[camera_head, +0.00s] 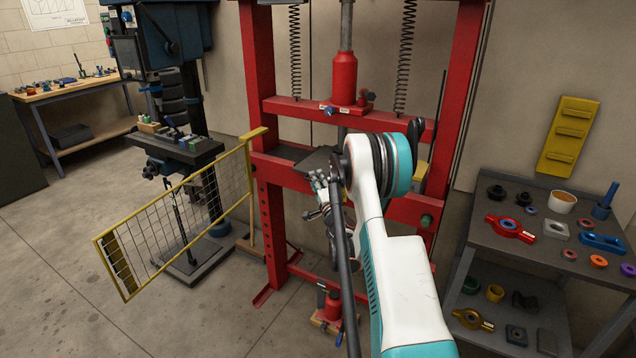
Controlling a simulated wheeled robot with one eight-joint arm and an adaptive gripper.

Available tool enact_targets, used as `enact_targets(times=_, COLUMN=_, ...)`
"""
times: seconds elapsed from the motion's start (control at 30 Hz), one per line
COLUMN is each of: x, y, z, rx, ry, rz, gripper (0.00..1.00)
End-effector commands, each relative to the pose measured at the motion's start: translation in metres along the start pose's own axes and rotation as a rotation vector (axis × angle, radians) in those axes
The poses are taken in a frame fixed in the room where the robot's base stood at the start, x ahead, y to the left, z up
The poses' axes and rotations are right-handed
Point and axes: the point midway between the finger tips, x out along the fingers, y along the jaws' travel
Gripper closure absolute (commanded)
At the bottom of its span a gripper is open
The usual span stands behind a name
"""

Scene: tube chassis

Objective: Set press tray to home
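The red shop press (471,60) stands in the middle, with its red ram cylinder (343,78) above the bed. A dark flat plate, which looks like the press tray (314,162), lies at bed height below the ram. My arm hides its right part. My gripper (318,182) is just in front of and below the plate's near edge, small and partly hidden by my arm. I cannot tell whether it touches the plate or whether its fingers are open.
A yellow mesh guard (180,222) swings out left of the press. A blue drill press (160,35) stands behind it. A grey cart (480,216) with several parts stands at the right. A red bottle jack (332,306) sits low in the frame. The floor at left front is clear.

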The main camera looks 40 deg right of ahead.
Motion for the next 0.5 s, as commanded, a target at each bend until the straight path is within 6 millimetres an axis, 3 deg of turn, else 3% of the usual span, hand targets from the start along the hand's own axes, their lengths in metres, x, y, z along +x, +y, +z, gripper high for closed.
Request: enact_targets(times=0.5, x=-0.067, y=0.000, z=-0.001, rx=-0.001, ry=0.001, rz=0.000, gripper=0.71)
